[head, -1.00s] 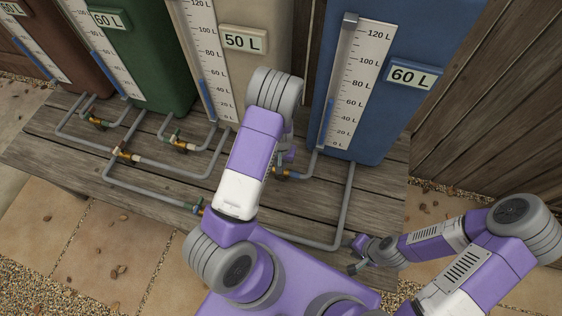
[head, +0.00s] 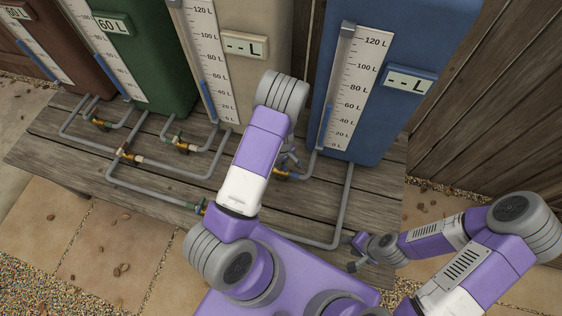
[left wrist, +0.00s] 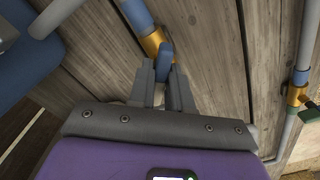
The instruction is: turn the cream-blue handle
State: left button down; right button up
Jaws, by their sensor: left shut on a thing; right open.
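The cream-blue handle is a small blue lever (left wrist: 166,60) on a brass valve (left wrist: 152,42) in the left wrist view. My left gripper (left wrist: 166,78) is shut on this lever, one finger on each side. In the head view the brass valve (head: 281,175) sits on the pipe between the cream tank (head: 262,20) and the blue tank (head: 395,125). My left gripper (head: 289,159) is just above it, partly behind my own arm, and the lever cannot be made out there. My right gripper (head: 355,255) is open and empty by the platform's front right.
Other brass valves (head: 181,145) and grey pipes (head: 165,168) run low over the wooden platform (head: 50,150). Green (head: 160,75) and brown tanks stand at the left. A plank wall (head: 480,120) rises at the right. The cream and blue tank displays read "-- L".

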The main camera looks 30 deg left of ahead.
pick_arm(q)
jog(key=n+p, duration=0.1)
jog(key=n, duration=0.5)
jog(key=shift+n+p, duration=0.3)
jog(key=shift+p, duration=0.1)
dwell(0.4)
jog(key=c, duration=1.1)
grip_release()
jog(key=shift+r+p, duration=1.1)
jog(key=shift+r, duration=2.65)
